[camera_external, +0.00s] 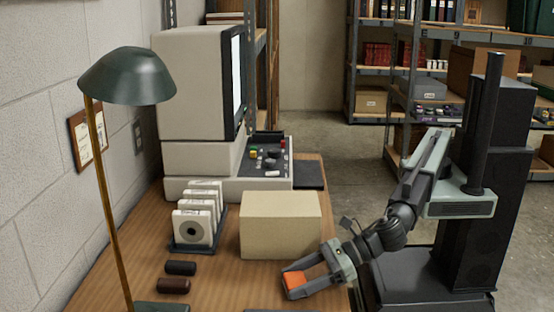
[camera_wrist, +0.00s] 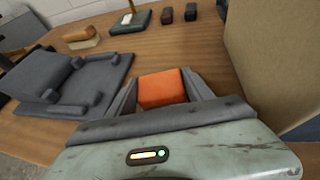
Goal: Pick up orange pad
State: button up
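The orange pad (camera_external: 295,279) is a small block between the fingertips of my gripper (camera_external: 290,283), low over the front of the wooden desk. In the wrist view the orange pad (camera_wrist: 162,88) fills the gap between the two dark fingers of my gripper (camera_wrist: 162,92), which appear to touch it on both sides. My gripper looks shut on it. The pad's underside is hidden, so I cannot tell whether it rests on the desk or is just clear of it.
A beige box (camera_external: 280,225) stands right behind my gripper. A rack of white disk cases (camera_external: 198,215), two small dark blocks (camera_external: 177,277) and a green lamp (camera_external: 127,77) are to the left. A dark grey cradle (camera_wrist: 75,83) lies near. Bare desk (camera_external: 225,285) lies left of the gripper.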

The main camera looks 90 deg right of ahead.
jog(key=c, duration=0.4)
jog(key=shift+r, duration=0.1)
jog(key=shift+c, duration=0.2)
